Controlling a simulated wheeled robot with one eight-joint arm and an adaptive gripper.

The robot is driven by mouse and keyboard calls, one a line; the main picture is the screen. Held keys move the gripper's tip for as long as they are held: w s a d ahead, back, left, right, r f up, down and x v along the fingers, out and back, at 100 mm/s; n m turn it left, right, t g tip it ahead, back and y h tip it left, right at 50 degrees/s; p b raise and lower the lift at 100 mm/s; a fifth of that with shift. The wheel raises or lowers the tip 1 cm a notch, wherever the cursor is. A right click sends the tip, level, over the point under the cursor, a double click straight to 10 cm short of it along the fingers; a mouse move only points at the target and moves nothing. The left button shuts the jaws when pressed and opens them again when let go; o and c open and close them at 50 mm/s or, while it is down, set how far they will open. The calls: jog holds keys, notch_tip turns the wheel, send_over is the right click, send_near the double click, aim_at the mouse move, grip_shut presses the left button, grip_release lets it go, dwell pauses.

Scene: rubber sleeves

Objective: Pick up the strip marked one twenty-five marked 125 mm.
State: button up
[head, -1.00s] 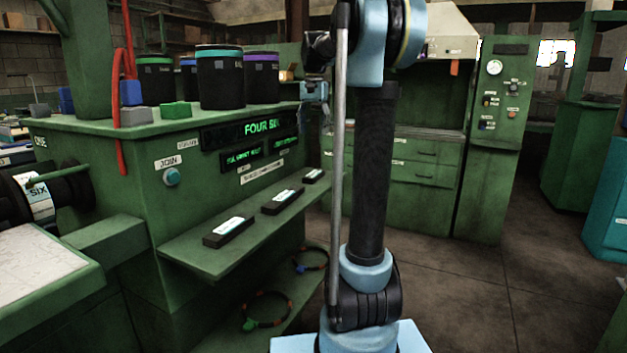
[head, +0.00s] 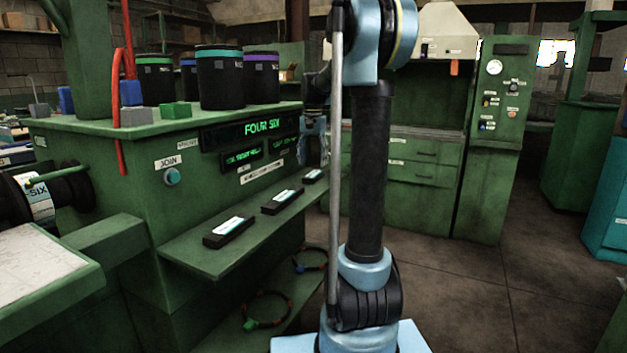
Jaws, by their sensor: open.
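Three black strips with pale labels lie apart in a row on the green shelf (head: 190,248) at the front of the machine. The near strip (head: 229,232) is the longest, the middle strip (head: 283,202) is shorter, and the far strip (head: 313,176) is the shortest in view. The label print is too small to read, so I cannot tell which is marked 125 mm. My gripper (head: 312,150) is open and points down above and behind the far strip, beside the machine's right end. It touches no strip that I can see. My arm partly hides the area to its right.
Several black canisters (head: 220,80) and small coloured blocks stand on the machine top. Cable rings (head: 265,309) lie on the lower ledge. Open floor (head: 480,290) is at right.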

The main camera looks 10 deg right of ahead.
aim_at(313, 179)
jog(key=shift+f, duration=2.75)
jog(key=shift+c, duration=0.2)
jog(key=c, duration=1.1)
